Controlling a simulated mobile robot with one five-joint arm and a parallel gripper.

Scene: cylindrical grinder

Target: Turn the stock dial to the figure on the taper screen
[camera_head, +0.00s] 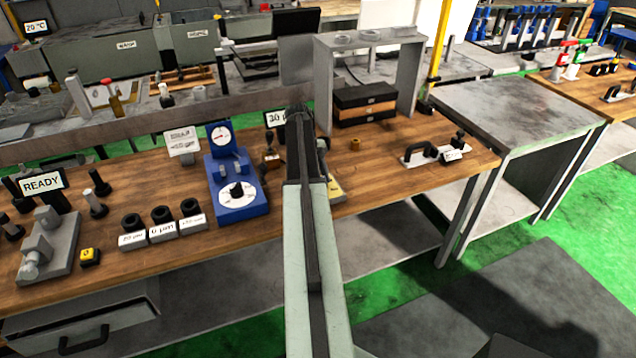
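A blue device (225,172) stands on the wooden bench left of my arm. A white round dial (237,193) with a black knob lies on its sloping front, and a round gauge (221,135) with a red needle is on its upright back. A small dark screen (274,118) behind it reads "30 µ", its right part hidden by my arm; I cannot tell for sure that it is the taper screen. My gripper (300,115) is at the far end of the arm, above the bench and right of the dial, apart from it. Its fingers are not clear.
Left of the blue device are a small card (182,140), several black rings on labelled blocks (162,232), and a "READY" sign (43,182). A black-handled tool (432,152) lies right.

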